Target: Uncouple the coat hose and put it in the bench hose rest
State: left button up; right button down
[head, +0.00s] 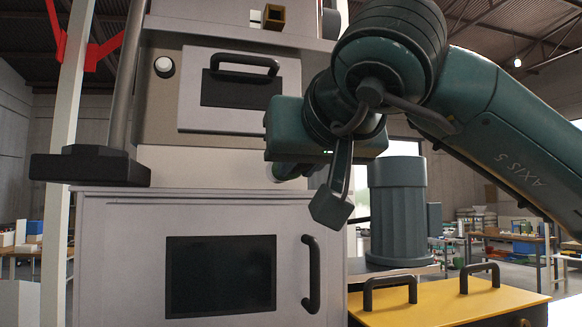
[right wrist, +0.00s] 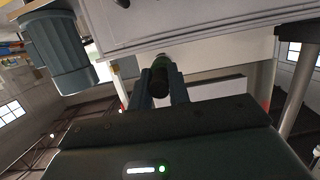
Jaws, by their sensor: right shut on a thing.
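My right gripper (head: 287,170) is in front of the grey machine, just below its upper hatch; my own wrist hides much of it in the head view. In the right wrist view its two fingers (right wrist: 160,76) are closed around a short dark cylinder with a green ring at its far end, which I take for the end of the coat hose (right wrist: 160,84). The green ring sits close to a pale machine face; I cannot tell whether it is still joined there. The rest of the hose is hidden. The bench hose rest cannot be made out. My left gripper is out of view.
The grey cabinet (head: 130,250) has a dark window and a black handle (head: 311,274). The upper hatch (head: 230,115) has a handle too. A ribbed blue-grey motor (head: 397,215) stands right, behind a yellow cover (head: 450,300) with two black handles. Workbenches stand farther back.

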jog(key=shift+s+d, duration=0.1)
jog(key=shift+s, duration=0.3)
jog(key=shift+s+d, duration=0.1)
jog(key=shift+s, duration=0.15)
jog(key=c, duration=2)
grip_release()
grip_shut()
jog(key=shift+s, duration=0.1)
